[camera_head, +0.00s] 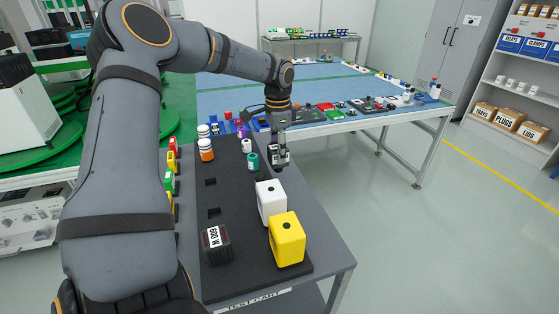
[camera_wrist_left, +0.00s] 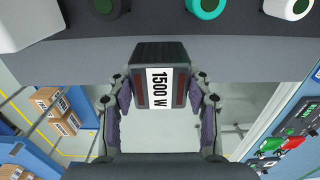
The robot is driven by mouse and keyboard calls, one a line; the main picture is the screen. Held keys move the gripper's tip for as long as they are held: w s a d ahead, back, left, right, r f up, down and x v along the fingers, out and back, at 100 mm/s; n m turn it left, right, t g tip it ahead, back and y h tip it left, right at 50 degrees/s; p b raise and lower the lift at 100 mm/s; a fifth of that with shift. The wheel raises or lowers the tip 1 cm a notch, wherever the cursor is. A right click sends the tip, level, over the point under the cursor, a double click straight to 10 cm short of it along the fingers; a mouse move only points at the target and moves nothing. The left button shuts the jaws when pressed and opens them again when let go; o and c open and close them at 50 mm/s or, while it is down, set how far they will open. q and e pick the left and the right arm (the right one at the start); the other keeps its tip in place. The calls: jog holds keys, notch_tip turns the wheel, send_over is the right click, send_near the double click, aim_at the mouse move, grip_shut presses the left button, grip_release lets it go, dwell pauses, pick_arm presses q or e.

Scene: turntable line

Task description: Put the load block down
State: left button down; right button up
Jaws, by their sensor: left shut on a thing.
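My left gripper (camera_head: 279,147) reaches over the right edge of the grey test cart (camera_head: 325,262). It is shut on a dark load block (camera_wrist_left: 143,50) with a white "1500 W" label. In the left wrist view the block sits between the two fingers, with the cart's edge behind it and open floor below. In the head view the block is small and partly hidden by the gripper. A second dark block (camera_head: 216,246), with a white label, stands on the black mat (camera_head: 232,284) at the cart's near left. My right gripper is not in view.
White (camera_head: 270,203) and yellow (camera_head: 287,240) blocks stand on the mat's right side. A teal-and-white cylinder (camera_head: 253,162) and an orange-and-white bottle (camera_head: 206,150) stand farther back. Two dark square recesses (camera_head: 214,212) show in the mat. A blue-topped table (camera_head: 350,90) lies beyond.

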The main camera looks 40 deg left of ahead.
pick_arm(q)
jog(key=shift+d+f, duration=0.1)
jog(key=shift+d, duration=0.05)
jog(key=f, duration=0.3)
jog(key=shift+w+f, duration=0.25)
jog(key=shift+s+f, duration=0.1)
jog(key=c, duration=0.6)
grip_release()
notch_tip(320, 180, up, 12)
jog(key=shift+r+p, duration=0.2)
jog(key=shift+p, duration=0.3)
jog(key=shift+f, duration=0.1)
